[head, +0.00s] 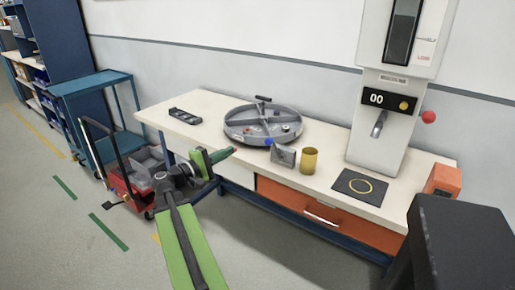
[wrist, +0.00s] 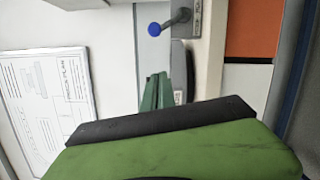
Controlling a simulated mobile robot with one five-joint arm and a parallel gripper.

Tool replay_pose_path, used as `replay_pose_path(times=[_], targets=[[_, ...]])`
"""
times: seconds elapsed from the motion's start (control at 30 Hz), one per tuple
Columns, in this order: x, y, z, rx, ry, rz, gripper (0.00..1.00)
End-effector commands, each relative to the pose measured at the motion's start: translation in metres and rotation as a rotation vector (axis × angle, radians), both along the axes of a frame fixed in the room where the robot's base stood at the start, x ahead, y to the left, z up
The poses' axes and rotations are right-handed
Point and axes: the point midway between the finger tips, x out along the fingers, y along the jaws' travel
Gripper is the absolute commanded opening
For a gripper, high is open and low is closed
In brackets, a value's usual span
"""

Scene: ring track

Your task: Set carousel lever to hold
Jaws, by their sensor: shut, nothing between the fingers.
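The carousel (head: 262,124) is a round grey tray with compartments on the workbench. A small grey box (head: 284,156) stands at its front right, and a lever with a blue knob (head: 268,142) sticks out beside it. In the wrist view the blue knob (wrist: 155,29) ends a short grey arm (wrist: 179,17) joined to the box. In the wrist view the gripper's fingers (wrist: 156,92) point up, just below the knob in the picture.
A gold cup (head: 309,161) stands right of the box. A dark tray (head: 185,116) lies at the bench's left. An orange drawer (head: 310,207) is under the bench top.

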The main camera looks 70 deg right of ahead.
Motion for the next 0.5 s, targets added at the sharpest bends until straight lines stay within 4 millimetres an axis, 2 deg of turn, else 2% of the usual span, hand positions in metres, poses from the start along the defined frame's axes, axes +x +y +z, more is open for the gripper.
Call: replay_pose_path(times=[0.13,0.23,0.5], targets=[[-0.002,-0.003,0.0,0.0,-0.001,-0.001,0.0],[-0.007,-0.014,0.001,0.001,-0.002,-0.002,0.0],[-0.035,-0.065,0.004,0.001,-0.003,-0.004,0.0]])
